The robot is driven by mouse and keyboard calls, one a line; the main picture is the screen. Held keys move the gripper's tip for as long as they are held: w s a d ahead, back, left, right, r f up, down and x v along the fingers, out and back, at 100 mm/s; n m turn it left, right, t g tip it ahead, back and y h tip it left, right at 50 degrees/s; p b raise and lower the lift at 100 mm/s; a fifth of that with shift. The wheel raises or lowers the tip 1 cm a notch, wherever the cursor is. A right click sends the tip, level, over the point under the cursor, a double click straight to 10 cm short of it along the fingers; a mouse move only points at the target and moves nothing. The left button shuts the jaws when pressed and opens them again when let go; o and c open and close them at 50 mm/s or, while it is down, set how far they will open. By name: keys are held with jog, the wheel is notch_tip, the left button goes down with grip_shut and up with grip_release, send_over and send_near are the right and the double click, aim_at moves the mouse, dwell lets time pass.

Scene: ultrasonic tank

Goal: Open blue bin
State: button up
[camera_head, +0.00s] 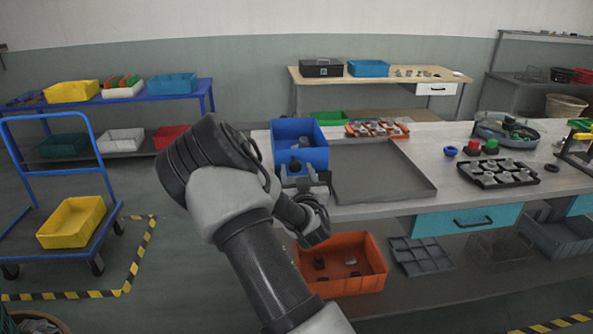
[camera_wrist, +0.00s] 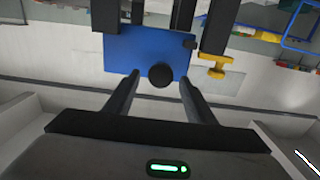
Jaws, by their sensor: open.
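The blue bin (camera_head: 299,128) stands at the left end of the long workbench. Its blue face (camera_wrist: 125,55) fills the upper middle of the wrist view, with a dark round knob (camera_wrist: 161,75) on it. My gripper (camera_head: 296,168) is at the bin's near side in the head view and hides its lower front. In the wrist view my gripper (camera_wrist: 159,78) is open, one finger on each side of the knob. Gaps show between the knob and both fingers; whether the fingertips touch the blue face cannot be told.
A grey tray (camera_head: 375,185) lies right of the bin, with an orange tray (camera_head: 378,130) of parts behind it. An orange bin (camera_head: 345,280) stands below the bench. A blue trolley (camera_head: 30,235) with a yellow bin stands left. Floor between trolley and bench is clear.

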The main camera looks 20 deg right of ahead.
jog(key=shift+w, duration=0.25)
grip_shut()
jog(key=shift+d+r, duration=0.1)
jog(key=shift+d, duration=0.05)
